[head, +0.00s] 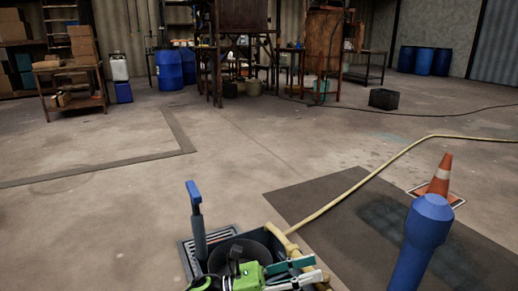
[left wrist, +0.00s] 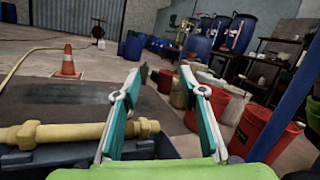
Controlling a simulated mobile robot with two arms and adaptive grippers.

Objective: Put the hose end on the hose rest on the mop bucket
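The mop bucket (head: 190,262) is a dark grey-blue tub with a blue upright handle, at the bottom of the head view. The yellow hose end (head: 291,246) lies along the bucket's right edge. In the left wrist view the hose end (left wrist: 60,133) lies across the bucket rim (left wrist: 35,160), running behind one finger. I cannot tell whether it is seated in the hose rest. My left gripper (head: 318,268), green with teal fingers, is beside it. The left wrist view shows the fingers (left wrist: 159,78) spread with nothing between them. My right gripper is not in view.
The yellow hose (head: 375,170) runs right across the floor, past an orange cone (head: 440,178). A dark mat (head: 300,200) lies under it. Red buckets (left wrist: 257,128) and blue drums (left wrist: 237,35) stand beyond my left gripper. Open floor spreads ahead.

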